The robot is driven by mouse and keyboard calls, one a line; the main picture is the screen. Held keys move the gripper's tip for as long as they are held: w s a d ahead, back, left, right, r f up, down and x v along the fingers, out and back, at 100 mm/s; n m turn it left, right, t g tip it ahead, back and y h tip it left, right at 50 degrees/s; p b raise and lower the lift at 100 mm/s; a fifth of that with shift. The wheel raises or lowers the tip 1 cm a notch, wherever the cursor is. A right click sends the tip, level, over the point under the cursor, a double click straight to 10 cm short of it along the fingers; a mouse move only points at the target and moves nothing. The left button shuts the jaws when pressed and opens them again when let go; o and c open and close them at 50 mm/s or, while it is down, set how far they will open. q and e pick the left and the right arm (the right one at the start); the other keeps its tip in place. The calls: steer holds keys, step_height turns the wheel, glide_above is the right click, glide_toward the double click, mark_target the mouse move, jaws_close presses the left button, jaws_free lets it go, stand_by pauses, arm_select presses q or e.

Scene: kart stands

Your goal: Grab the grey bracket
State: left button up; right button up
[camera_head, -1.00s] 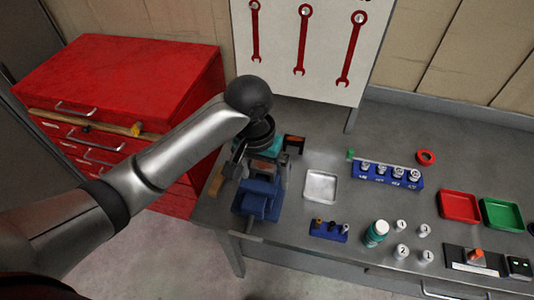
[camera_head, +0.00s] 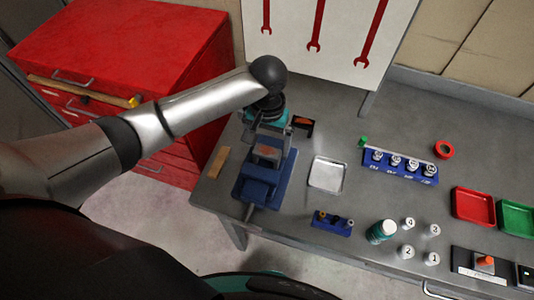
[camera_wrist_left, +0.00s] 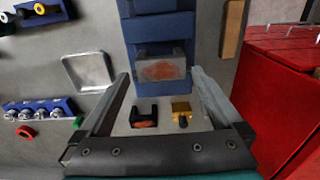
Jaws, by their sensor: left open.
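The grey bracket (camera_head: 268,152), with a rusty orange patch on its face, sits at the blue vise (camera_head: 262,183) on the bench. It also shows in the left wrist view (camera_wrist_left: 161,71), against the blue vise body. My left gripper (camera_head: 268,136) is open over the vise, with its fingers pointing down. In the left wrist view my two fingers (camera_wrist_left: 160,76) stand apart on either side of the bracket, with nothing held. I cannot tell how near the fingertips are to its sides. My right gripper is not in view.
A black bracket (camera_wrist_left: 144,117) and a yellow block (camera_wrist_left: 181,112) lie close by the vise. A wooden block (camera_head: 217,163) is left of it. A metal tray (camera_head: 327,174) and a blue socket rack (camera_head: 400,165) are to the right. A red tool cabinet (camera_head: 130,45) stands left.

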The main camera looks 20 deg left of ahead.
mark_target(267, 151)
arm_select(q)
steer(key=shift+a+f, duration=0.1)
steer(key=shift+f, duration=2.6)
steer(key=shift+w+r, duration=0.1)
jaws_close()
